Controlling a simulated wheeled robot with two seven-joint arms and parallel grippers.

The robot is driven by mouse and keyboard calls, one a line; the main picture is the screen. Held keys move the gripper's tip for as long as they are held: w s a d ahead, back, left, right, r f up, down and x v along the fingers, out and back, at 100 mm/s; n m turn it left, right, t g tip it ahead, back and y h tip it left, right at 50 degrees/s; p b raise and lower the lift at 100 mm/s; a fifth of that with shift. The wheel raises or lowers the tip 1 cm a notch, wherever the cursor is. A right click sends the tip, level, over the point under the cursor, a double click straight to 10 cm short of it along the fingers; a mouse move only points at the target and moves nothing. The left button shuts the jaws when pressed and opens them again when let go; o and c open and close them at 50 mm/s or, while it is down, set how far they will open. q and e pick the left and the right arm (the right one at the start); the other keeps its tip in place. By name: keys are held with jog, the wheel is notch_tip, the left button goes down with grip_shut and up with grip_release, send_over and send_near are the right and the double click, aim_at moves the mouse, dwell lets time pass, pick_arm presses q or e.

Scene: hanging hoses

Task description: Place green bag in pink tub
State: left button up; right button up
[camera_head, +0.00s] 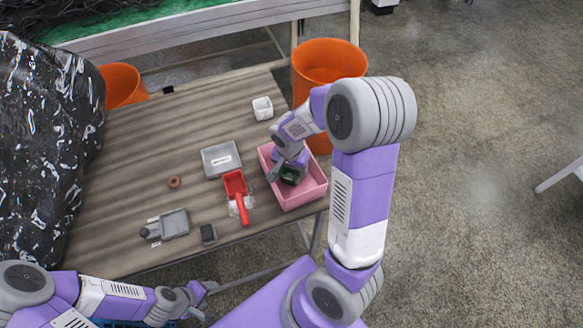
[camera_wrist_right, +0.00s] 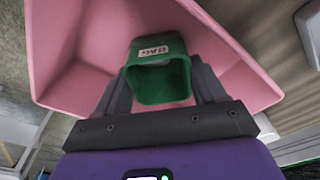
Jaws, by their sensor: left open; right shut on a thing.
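The pink tub (camera_head: 305,192) stands at the right edge of the wooden table. The green bag (camera_head: 290,176) is at the tub, below my right gripper (camera_head: 283,172). In the right wrist view the green bag (camera_wrist_right: 158,75), with a white label reading BAG, sits between the two fingers of my right gripper (camera_wrist_right: 160,85), which is shut on it. The pink tub (camera_wrist_right: 90,55) fills the background there, around the bag. Whether the bag touches the tub floor I cannot tell. My left gripper (camera_head: 203,290) is open and empty, low in front of the table.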

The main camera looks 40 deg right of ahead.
jog(key=o, duration=1)
jog(key=shift+r+p, duration=0.35)
notch_tip(320, 180, up, 12)
jog(key=a+p, duration=0.1)
jog(key=p, duration=0.2)
jog(key=shift+s+f+p, duration=0.2)
jog(key=shift+s+p, duration=0.2)
jog(key=shift+a+f, duration=0.1)
